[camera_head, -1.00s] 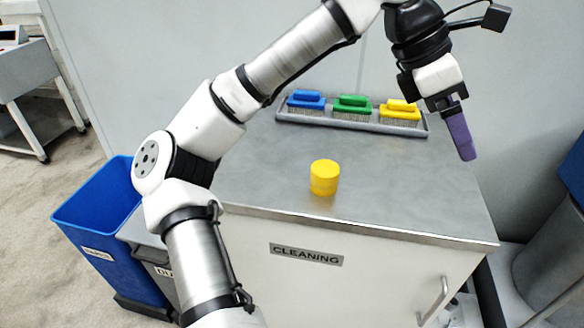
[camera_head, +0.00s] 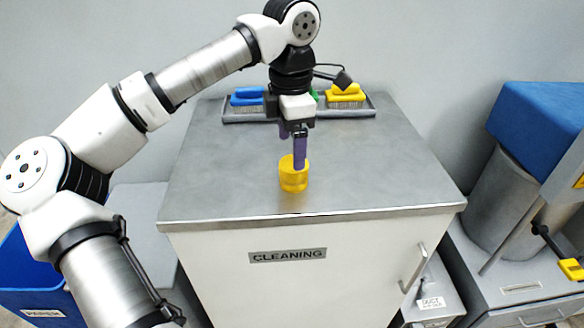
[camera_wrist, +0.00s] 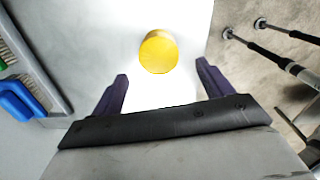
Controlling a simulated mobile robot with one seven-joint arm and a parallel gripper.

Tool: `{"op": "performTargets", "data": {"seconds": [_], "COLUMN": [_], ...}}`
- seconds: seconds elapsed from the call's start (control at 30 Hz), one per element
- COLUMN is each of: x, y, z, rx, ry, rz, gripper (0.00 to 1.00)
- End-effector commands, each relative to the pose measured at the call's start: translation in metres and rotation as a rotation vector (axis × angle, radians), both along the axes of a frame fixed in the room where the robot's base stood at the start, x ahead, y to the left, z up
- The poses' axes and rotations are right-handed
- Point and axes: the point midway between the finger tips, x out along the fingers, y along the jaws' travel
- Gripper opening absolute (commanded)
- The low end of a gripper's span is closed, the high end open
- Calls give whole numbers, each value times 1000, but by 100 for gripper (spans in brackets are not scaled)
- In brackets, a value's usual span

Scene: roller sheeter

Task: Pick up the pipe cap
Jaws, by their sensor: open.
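The yellow pipe cap (camera_head: 293,179), a short cylinder, stands upright on the steel top of the cleaning cabinet (camera_head: 230,185), near its front edge. My gripper (camera_head: 293,154) points down with purple fingers just above and behind the cap; one finger overlaps the cap's top in the head view. In the wrist view the cap (camera_wrist: 158,51) lies ahead of and between the open fingertips (camera_wrist: 162,72), with nothing held. Whether a finger touches the cap cannot be told.
A grey tray (camera_head: 240,117) at the back of the top holds a blue brush (camera_head: 247,97), a yellow brush (camera_head: 346,95) and a green one mostly hidden by my gripper. A blue bin (camera_head: 30,270) stands left. The top around the cap is clear.

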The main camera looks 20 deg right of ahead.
Motion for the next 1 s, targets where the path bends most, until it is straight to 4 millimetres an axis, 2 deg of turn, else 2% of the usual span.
{"op": "performTargets", "data": {"seconds": [0.1, 0.33, 0.6, 0.9, 1.0], "x": [0, 0, 0, 0, 0], "y": [0, -2, -5, -5, -5], "z": [-16, -32, -70, -75, -75], "rx": [-2, -1, -2, -2, -2], "ry": [1, 3, 2, -1, 0], "rz": [1, -1, 0, 1, 1], "gripper": [79, 79, 79, 79, 66]}}
